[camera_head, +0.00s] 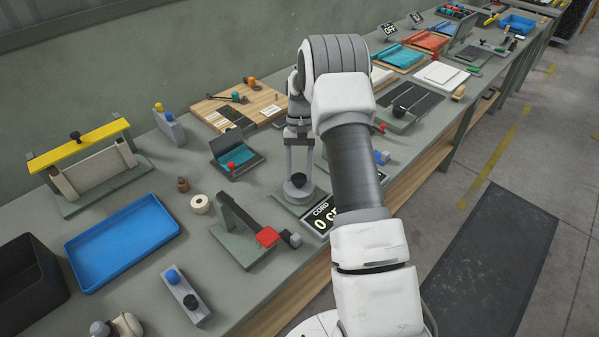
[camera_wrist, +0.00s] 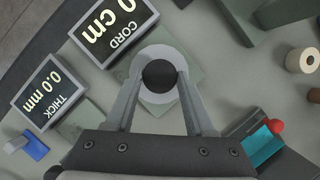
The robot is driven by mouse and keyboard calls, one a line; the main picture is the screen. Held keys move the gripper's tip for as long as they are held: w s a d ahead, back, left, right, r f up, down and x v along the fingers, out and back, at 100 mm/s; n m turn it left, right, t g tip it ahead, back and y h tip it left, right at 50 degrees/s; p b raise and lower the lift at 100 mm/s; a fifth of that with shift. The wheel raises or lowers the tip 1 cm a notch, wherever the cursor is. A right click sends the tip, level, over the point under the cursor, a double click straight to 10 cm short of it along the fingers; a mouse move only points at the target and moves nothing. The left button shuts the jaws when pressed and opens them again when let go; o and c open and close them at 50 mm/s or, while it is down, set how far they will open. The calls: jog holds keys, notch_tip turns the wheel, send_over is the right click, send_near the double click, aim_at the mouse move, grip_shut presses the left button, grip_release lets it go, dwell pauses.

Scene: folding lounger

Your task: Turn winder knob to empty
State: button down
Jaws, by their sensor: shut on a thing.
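The winder stands on a grey-green base plate (camera_head: 285,195) on the bench. Its black round knob (camera_wrist: 160,75) sits at the middle of a pale grey disc (camera_wrist: 157,98) in the wrist view. The knob also shows below my wrist in the head view (camera_head: 298,179). My gripper (camera_wrist: 161,72) points down over the winder, with a finger on each side of the knob, shut on it. A dark display (camera_wrist: 112,30) beside the winder reads "CORD 0 cm". The same display is partly hidden by my arm in the head view (camera_head: 319,217).
A second display (camera_wrist: 50,92) reads "THICK 0.0 mm". A red-tipped lever device (camera_head: 240,237), a cream roll (camera_head: 201,204) and a blue tray (camera_head: 122,243) lie to the left. A small box with teal inside (camera_head: 237,157) stands behind-left.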

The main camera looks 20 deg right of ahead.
jog(key=shift+n, duration=0.3)
jog(key=shift+c, duration=1.4)
grip_release()
jog(key=v, duration=1.7)
jog(key=shift+a+r+p, duration=0.2)
jog(key=shift+r+p, duration=0.05)
jog(key=shift+p, duration=0.1)
